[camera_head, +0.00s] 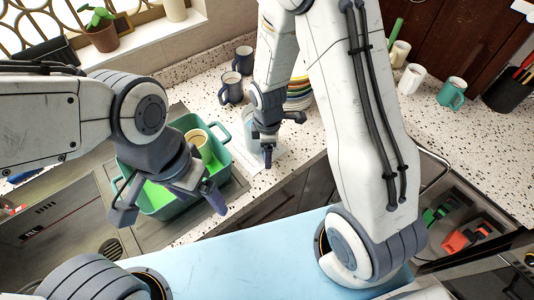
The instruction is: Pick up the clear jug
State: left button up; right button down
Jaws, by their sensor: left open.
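What seems to be the clear jug (249,126) stands on the speckled counter beside the green basin. It is pale and see-through, and my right gripper hides much of it. My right gripper (284,138) is in front of it with its fingers apart; I cannot tell whether they touch it. My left gripper (168,208) is open and empty, over the near side of the basin, left of and nearer than the jug.
The green basin (222,176) in the sink holds a yellowish mug (199,144). Dark mugs (231,88) and stacked plates (300,92) stand behind the jug. A white cup (411,79) and a teal mug (452,93) are at right. The right counter is mostly clear.

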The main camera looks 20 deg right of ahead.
notch_tip(320, 180, up, 2)
jog(key=shift+w+r, duration=0.1)
jog(key=s+d+r+b, duration=0.2)
jog(key=s+d+r, duration=0.4)
jog(key=d, duration=0.4)
jog(key=shift+r, duration=0.35)
dwell(0.5)
